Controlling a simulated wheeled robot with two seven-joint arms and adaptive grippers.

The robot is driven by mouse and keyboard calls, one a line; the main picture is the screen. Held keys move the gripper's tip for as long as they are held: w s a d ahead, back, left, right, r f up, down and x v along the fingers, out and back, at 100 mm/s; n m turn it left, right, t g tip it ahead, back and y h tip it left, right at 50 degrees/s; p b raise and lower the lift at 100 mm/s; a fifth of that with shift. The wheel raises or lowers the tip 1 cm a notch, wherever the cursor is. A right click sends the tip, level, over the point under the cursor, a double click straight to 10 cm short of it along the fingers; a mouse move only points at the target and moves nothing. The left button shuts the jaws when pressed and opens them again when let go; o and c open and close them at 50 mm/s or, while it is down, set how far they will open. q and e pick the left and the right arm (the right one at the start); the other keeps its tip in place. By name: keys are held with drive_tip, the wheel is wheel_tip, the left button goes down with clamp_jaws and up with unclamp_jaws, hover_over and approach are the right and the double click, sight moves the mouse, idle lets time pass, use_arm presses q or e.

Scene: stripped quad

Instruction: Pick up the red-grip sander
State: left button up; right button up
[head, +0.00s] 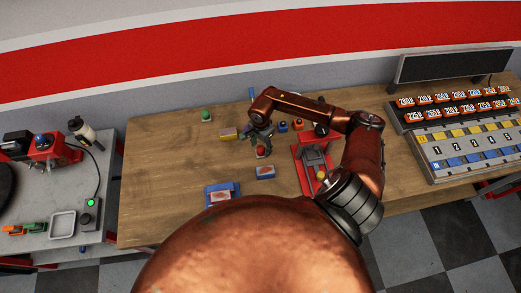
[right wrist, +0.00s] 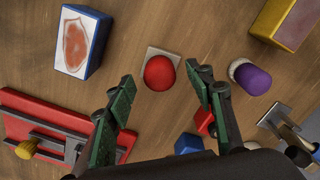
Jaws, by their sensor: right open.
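The red-grip sander (right wrist: 160,73), a round red knob on a pale square pad, sits on the wooden bench (head: 160,170). In the head view its red grip (head: 261,152) shows just below my right gripper (head: 259,141). In the right wrist view my right gripper (right wrist: 166,76) is open, with its two green-padded fingers apart and the sander framed between and just beyond the tips. Nothing is held. My left gripper is not in view.
A purple-knobbed piece (right wrist: 252,79) stands beside the sander. A blue block with a reddish patch (head: 265,172), a yellow block (head: 228,134) and a red clamp fixture (head: 312,165) are nearby. A green-knobbed piece (head: 206,115) stands farther left. The bench's left part is clear.

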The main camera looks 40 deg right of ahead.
drive_tip(key=shift+f, duration=1.25)
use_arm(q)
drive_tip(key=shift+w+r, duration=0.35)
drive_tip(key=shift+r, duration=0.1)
use_arm(e)
drive_tip(key=shift+c, duration=0.6)
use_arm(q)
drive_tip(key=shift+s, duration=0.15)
use_arm(e)
drive_tip(key=c, duration=1.2)
drive_tip(key=shift+o, duration=0.2)
drive_tip(key=shift+r, duration=0.1)
drive_tip(key=shift+r, duration=0.55)
use_arm(q)
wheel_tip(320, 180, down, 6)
drive_tip(key=b, duration=0.5)
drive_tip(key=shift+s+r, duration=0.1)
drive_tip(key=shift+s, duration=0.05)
use_arm(e)
drive_tip(key=s+a+r, duration=0.4)
drive_tip(key=a+r, duration=0.7)
drive_tip(key=a, duration=0.2)
drive_tip(key=shift+a+r, duration=0.25)
drive_tip(key=shift+r, duration=0.15)
